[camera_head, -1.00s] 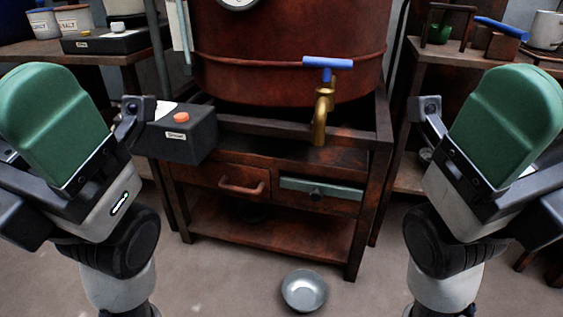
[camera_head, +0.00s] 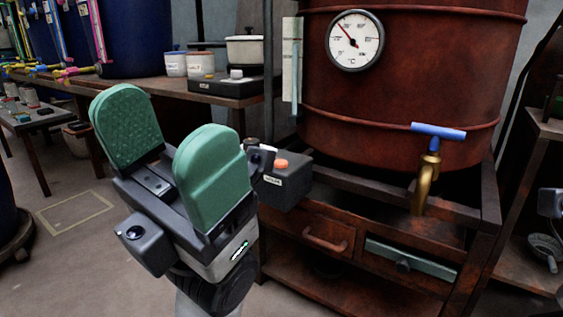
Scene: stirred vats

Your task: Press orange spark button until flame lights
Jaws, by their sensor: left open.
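The orange spark button (camera_head: 281,163) sits on top of a dark box (camera_head: 292,186) with a small label on its front, fixed at the left of the vat stand. My left gripper (camera_head: 165,118) is open and empty, its two green pads pointing up and well apart. It is in front and to the left of the button in the picture, and its right finger mount overlaps the box's left side. I cannot tell whether they touch. No flame shows; the space under the vat is mostly dark. My right gripper's fingers are out of view.
The rusty vat (camera_head: 400,95) carries a dial gauge (camera_head: 355,40) and a brass tap with a blue handle (camera_head: 438,131). Its stand has a drawer (camera_head: 325,238) below. A table (camera_head: 150,90) with pots stands behind left. Floor at left is open.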

